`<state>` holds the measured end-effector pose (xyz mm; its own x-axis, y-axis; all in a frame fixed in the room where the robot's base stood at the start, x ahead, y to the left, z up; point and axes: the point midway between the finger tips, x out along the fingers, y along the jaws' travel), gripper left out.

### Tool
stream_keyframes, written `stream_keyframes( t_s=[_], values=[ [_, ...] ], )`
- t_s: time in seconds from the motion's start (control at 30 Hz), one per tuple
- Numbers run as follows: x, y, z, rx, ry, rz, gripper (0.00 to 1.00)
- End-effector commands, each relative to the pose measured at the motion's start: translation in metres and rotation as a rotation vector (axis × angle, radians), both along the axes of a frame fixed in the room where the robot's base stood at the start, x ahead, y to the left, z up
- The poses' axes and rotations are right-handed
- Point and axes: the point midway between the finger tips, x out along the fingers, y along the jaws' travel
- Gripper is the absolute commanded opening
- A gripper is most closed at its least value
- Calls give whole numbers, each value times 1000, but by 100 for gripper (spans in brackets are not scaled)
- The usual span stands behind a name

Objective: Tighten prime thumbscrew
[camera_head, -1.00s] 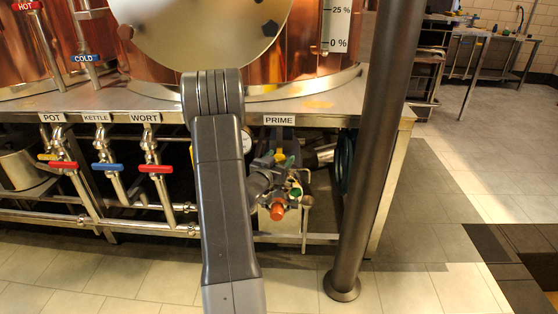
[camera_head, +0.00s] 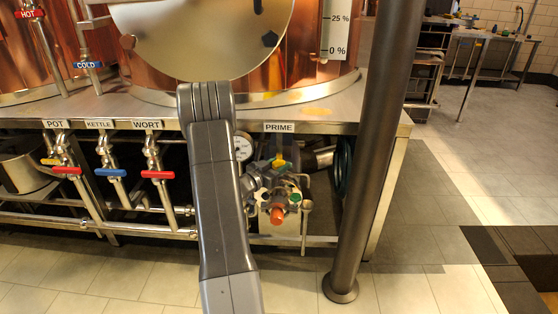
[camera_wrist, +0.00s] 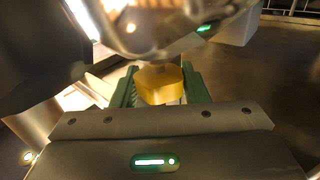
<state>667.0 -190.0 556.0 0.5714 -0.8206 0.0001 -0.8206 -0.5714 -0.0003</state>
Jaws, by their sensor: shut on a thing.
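The yellow thumbscrew (camera_wrist: 158,84) sits in the middle of the wrist view, between the green fingers of my gripper (camera_wrist: 158,90). The fingers are shut on it from both sides. In the head view a yellow part (camera_head: 280,160) shows just below the PRIME label (camera_head: 279,127), with my wrist close against it. The far side of the thumbscrew and whatever it threads into are hidden.
An orange-red knob (camera_head: 277,214) faces forward below my wrist. A round gauge (camera_head: 243,147) is just left. Red-handled (camera_head: 157,174) and blue-handled (camera_head: 110,172) valves line the left. A dark post (camera_head: 365,150) stands right; open floor lies beyond.

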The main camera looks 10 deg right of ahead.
Motion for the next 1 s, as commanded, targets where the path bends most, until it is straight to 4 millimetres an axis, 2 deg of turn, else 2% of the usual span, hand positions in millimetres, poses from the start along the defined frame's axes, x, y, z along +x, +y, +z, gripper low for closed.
stream_keyframes(
  t_s=[0.3, 0.5, 1.0],
  values=[
    [1, 0, 2, 2, 1, -224, 18],
    [0, 0, 0, 1, 2, -314, 18],
    [0, 0, -1, 0, 2, -367, 18]
  ],
)
